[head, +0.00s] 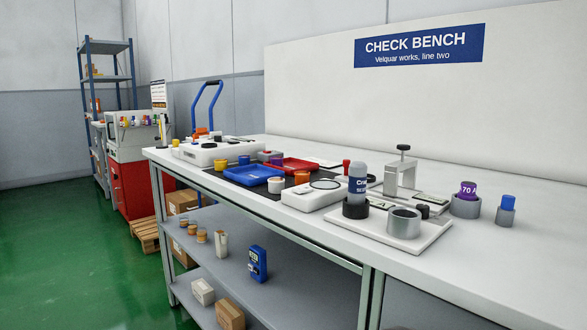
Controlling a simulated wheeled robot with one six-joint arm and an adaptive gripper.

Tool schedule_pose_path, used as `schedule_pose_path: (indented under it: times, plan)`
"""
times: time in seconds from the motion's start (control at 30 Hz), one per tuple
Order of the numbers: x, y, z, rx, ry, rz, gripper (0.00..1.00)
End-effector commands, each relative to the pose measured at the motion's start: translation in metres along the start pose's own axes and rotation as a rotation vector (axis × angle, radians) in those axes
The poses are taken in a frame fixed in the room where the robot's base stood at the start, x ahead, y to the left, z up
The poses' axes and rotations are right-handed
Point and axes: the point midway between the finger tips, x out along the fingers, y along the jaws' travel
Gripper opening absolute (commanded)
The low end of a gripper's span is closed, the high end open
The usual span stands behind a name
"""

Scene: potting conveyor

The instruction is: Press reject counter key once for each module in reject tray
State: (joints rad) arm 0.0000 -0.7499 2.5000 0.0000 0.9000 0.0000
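A red tray (302,164) lies on the white bench, behind a blue tray (246,175). No label on either tray can be read, and I cannot make out what lies inside the red one. A small purple piece (277,160) shows at the red tray's left edge; whether it is inside is unclear. A white flat unit (205,152) with dark and orange parts on top sits at the bench's left end. I cannot tell whether it carries the counter key. My gripper is not in view.
A white scale-like box (312,193), a labelled bottle (357,184), a metal press (401,175) and a grey cup (404,222) crowd the bench middle. A blue meter (258,263) stands on the shelf below. The bench's right front is clear; green floor (80,255) is open at left.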

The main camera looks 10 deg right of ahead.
Motion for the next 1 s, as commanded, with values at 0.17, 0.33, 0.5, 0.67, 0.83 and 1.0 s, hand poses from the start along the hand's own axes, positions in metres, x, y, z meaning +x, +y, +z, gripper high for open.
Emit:
schedule_pose_path:
  times: [0.17,0.33,0.5,0.67,0.83,1.0]
  plan:
    - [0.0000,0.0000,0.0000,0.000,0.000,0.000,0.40]
    - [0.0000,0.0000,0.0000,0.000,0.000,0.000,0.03]
    - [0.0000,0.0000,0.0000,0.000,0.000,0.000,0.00]
    - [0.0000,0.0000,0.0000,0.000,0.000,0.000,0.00]
    - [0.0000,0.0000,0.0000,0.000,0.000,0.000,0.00]
    - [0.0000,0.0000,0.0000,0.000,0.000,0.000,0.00]
